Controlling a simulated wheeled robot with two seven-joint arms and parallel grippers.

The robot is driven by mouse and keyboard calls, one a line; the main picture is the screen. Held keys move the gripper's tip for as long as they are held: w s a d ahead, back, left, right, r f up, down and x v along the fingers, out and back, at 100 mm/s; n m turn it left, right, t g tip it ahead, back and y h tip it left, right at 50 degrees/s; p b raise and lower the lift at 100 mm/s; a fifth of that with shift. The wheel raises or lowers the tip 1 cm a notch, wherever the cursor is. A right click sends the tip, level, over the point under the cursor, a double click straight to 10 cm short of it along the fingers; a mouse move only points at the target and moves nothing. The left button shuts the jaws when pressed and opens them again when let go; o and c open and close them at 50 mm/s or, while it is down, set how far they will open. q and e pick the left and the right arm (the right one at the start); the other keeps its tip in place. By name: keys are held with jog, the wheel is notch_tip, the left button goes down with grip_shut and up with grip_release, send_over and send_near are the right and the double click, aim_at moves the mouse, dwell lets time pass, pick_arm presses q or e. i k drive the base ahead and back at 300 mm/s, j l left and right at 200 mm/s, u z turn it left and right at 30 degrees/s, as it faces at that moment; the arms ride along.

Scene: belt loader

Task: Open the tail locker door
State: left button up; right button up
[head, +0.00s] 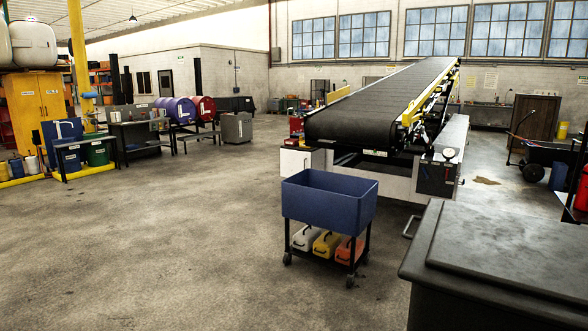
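The belt loader (385,105) stands at centre right, its dark belt rising away from me. At the left of its near end is a white box-like locker (296,160), which looks like the tail locker. Its front looks closed, but it is small and I cannot make out a handle clearly. Neither of my grippers shows in the head view.
A blue bin cart (325,208) on casters, with several cases on its lower shelf, stands in front of the loader's near end. A dark grey cabinet (500,250) fills the right foreground. The concrete floor (150,240) at left is clear.

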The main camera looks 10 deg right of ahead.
aim_at(292, 162)
jog(key=i+u, duration=0.25)
jog(key=i, duration=3.75)
jog(key=i+z, duration=0.15)
jog(key=i, duration=0.4)
jog(key=i+j+z, duration=0.2)
jog(key=i, duration=0.3)
jog(key=i+j+z, duration=0.15)
jog(key=i, duration=0.4)
jog(key=i+j+z, duration=0.2)
jog(key=i+j, duration=0.15)
jog(key=i, duration=0.15)
jog(key=i+j+z, duration=0.25)
jog(key=i+z, duration=0.2)
jog(key=i+j+z, duration=0.45)
jog(key=i, duration=0.15)
jog(key=i+j+z, duration=0.45)
jog(key=j, duration=0.15)
jog(key=i, duration=0.1)
jog(key=l+z, duration=0.05)
jog(key=l, duration=0.05)
